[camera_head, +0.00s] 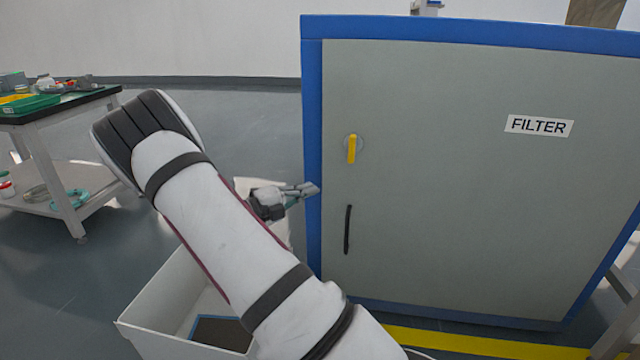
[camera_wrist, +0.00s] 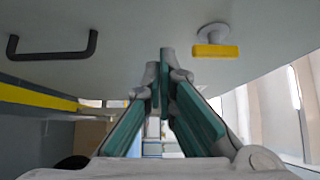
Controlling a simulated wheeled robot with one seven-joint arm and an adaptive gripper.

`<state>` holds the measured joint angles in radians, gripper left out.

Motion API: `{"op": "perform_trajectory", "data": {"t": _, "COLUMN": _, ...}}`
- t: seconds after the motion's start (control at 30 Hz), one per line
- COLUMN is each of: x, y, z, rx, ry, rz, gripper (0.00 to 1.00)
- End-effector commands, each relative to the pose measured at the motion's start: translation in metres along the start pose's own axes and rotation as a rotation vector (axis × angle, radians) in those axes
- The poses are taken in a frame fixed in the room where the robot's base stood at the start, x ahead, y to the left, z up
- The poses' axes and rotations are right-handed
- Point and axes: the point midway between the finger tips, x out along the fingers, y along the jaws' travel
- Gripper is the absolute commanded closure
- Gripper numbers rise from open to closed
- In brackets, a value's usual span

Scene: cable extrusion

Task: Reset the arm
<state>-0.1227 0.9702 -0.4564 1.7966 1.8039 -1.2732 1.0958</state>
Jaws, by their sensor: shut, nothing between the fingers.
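My arm reaches up from the bottom of the head view and bends back down. My gripper (camera_head: 311,190) is near the left blue edge of the grey cabinet door. In the wrist view my gripper (camera_wrist: 164,60) has its fingertips together with nothing between them. The cabinet door (camera_head: 440,180) is closed and labelled FILTER. Its yellow knob (camera_head: 352,149) stands upright above a black handle (camera_head: 347,229). In the wrist view the yellow knob (camera_wrist: 216,51) is right of the fingers and the black handle (camera_wrist: 52,45) is left of them. The fingers appear apart from both.
A white bin (camera_head: 150,325) with a dark item inside stands on the floor beneath my arm. A table (camera_head: 60,112) with trays and a lower shelf stands at the left. Yellow floor tape (camera_head: 470,343) runs along the cabinet's base.

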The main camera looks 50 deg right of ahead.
Motion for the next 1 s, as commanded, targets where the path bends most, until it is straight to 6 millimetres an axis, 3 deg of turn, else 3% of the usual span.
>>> {"op": "perform_trajectory", "data": {"t": 0.2, "x": -0.025, "y": -0.001, "z": 0.001, "rx": -0.001, "ry": 0.000, "rz": 0.001, "gripper": 1.00}}
{"op": "perform_trajectory", "data": {"t": 0.6, "x": -0.030, "y": -0.001, "z": 0.004, "rx": -0.004, "ry": -0.019, "rz": 0.020, "gripper": 1.00}}
{"op": "perform_trajectory", "data": {"t": 0.77, "x": -0.039, "y": -0.012, "z": 0.033, "rx": -0.040, "ry": -0.175, "rz": 0.150, "gripper": 1.00}}
{"op": "perform_trajectory", "data": {"t": 0.87, "x": -0.058, "y": -0.023, "z": 0.060, "rx": -0.093, "ry": -0.356, "rz": 0.270, "gripper": 1.00}}
{"op": "perform_trajectory", "data": {"t": 1.0, "x": -0.101, "y": -0.045, "z": 0.088, "rx": -0.188, "ry": -0.647, "rz": 0.405, "gripper": 1.00}}
